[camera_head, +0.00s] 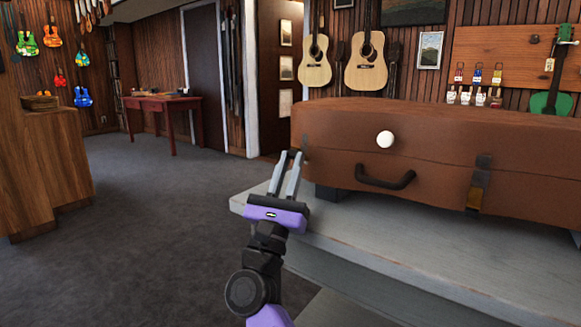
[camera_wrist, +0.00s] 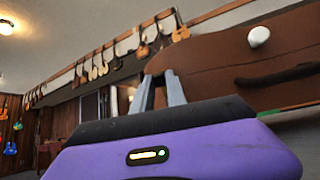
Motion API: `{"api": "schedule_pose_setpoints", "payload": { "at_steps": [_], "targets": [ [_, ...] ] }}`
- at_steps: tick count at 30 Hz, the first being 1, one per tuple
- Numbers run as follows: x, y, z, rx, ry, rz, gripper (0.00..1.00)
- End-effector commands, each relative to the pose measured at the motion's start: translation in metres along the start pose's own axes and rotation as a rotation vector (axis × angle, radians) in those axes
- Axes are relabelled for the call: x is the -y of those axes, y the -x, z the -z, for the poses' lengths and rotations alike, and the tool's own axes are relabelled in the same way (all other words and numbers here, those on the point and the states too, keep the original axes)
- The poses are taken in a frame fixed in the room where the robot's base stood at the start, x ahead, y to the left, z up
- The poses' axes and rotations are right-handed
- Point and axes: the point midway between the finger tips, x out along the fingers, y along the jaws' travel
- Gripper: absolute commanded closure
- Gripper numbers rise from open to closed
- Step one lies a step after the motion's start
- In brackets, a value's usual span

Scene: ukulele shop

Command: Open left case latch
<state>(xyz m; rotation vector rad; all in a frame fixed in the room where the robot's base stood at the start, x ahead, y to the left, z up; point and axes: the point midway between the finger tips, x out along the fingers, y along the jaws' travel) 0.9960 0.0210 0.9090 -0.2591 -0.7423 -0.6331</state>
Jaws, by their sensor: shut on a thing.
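The brown case (camera_head: 430,135) lies closed on a grey bench, its dark handle (camera_head: 386,180) facing me. A white round knob (camera_head: 385,139) shows on its front, and also in the wrist view (camera_wrist: 259,36). The right latch (camera_head: 480,185) hangs over the case's front seam. My gripper (camera_head: 291,155) is at the case's left front end, its fingers pointing up. The fingertips are shut on the left latch, which they mostly hide. In the wrist view the fingers (camera_wrist: 160,88) overlap the case's left end (camera_wrist: 215,62); the latch cannot be made out there.
The grey bench top (camera_head: 330,222) reaches out below the case, close to my gripper. A wooden counter (camera_head: 45,165) stands at the left and a red table (camera_head: 165,112) at the back. The carpet between is clear. Guitars hang on the back wall.

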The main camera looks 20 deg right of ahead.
Motion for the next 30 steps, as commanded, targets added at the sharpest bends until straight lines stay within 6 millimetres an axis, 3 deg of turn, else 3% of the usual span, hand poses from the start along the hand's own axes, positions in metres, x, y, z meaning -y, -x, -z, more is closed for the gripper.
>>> {"api": "schedule_pose_setpoints", "payload": {
  "at_steps": [1,4,16,30],
  "targets": [
    [0.0,0.0,0.0,0.001,0.0,0.001,0.81],
    [0.0,0.0,0.0,0.001,0.0,0.001,0.61],
    [-0.001,0.005,0.0,-0.001,0.0,-0.001,0.61],
    [-0.001,0.071,0.0,-0.001,0.0,-0.001,0.61]
  ]
}}
